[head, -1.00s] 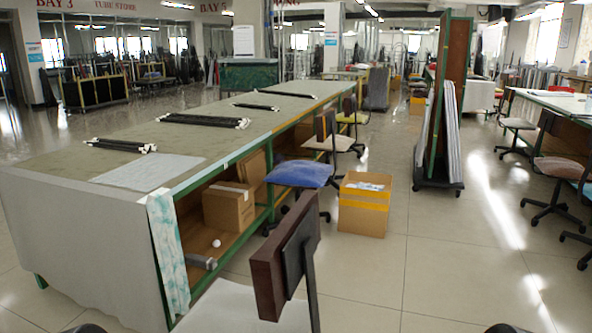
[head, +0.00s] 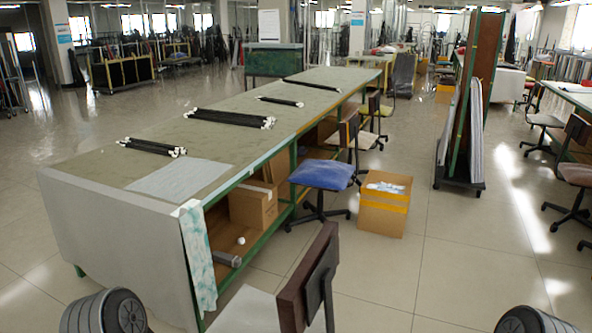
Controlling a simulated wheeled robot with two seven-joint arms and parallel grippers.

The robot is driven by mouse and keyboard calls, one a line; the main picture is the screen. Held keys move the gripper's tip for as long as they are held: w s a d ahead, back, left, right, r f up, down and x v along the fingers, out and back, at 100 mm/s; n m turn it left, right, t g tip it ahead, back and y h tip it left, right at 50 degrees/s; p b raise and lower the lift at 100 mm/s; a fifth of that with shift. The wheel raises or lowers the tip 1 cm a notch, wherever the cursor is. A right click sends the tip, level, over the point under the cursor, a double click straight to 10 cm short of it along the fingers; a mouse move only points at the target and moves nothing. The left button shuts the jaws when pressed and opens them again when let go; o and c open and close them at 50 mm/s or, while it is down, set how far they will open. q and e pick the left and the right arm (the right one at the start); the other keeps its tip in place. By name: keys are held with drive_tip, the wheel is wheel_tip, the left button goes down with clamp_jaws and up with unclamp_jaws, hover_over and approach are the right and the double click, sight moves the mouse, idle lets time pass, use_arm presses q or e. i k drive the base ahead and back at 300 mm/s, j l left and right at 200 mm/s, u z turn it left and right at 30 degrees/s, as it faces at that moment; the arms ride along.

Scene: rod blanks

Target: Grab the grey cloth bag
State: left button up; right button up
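I cannot make out a clear grey cloth bag. A flat, pale grey sheet (head: 182,180) lies on the near end of the long table (head: 235,140); I cannot tell whether it is a bag. A large light grey cloth (head: 115,250) hangs over the near end of the table. A small grey object (head: 228,259) lies on the shelf under the table, near a white ball (head: 241,240); its kind is unclear. Dark round parts of my own arms show at the bottom left and bottom right. Neither gripper is in view.
Bundles of black rods (head: 230,118) lie on the table. Chairs, one with a blue seat (head: 325,174), stand along its right side by an open cardboard box (head: 384,204). Another chair (head: 308,285) is close in front.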

sight(227, 259)
drive_tip(key=i+l+z, duration=0.2)
drive_tip(key=l, duration=0.4)
drive_tip(key=i+l+z, duration=0.2)
drive_tip(key=i+l, duration=0.25)
drive_tip(key=i+l+z, duration=0.2)
drive_tip(key=i+l, duration=0.15)
drive_tip(key=l, duration=0.2)
drive_tip(key=i+u, duration=0.1)
drive_tip(key=i, duration=0.4)
drive_tip(key=i+l+u, duration=0.15)
drive_tip(key=i, duration=0.35)
drive_tip(key=i+l+u, duration=0.1)
drive_tip(key=i, duration=0.35)
drive_tip(key=i+l+u, duration=0.15)
drive_tip(key=i, duration=0.35)
drive_tip(key=i+l+u, duration=0.1)
drive_tip(key=i+l, duration=0.2)
drive_tip(key=i, duration=0.15)
drive_tip(key=i+j+u, duration=0.2)
drive_tip(key=i+u, duration=0.2)
drive_tip(key=i+j+u, duration=0.1)
drive_tip(key=i+u, duration=0.75)
drive_tip(key=i+l+u, duration=0.2)
drive_tip(key=i+u, duration=0.2)
drive_tip(key=i+j, duration=0.2)
drive_tip(key=i, duration=0.3)
drive_tip(key=i+j, duration=0.15)
drive_tip(key=i, duration=0.4)
drive_tip(key=j+u, duration=0.05)
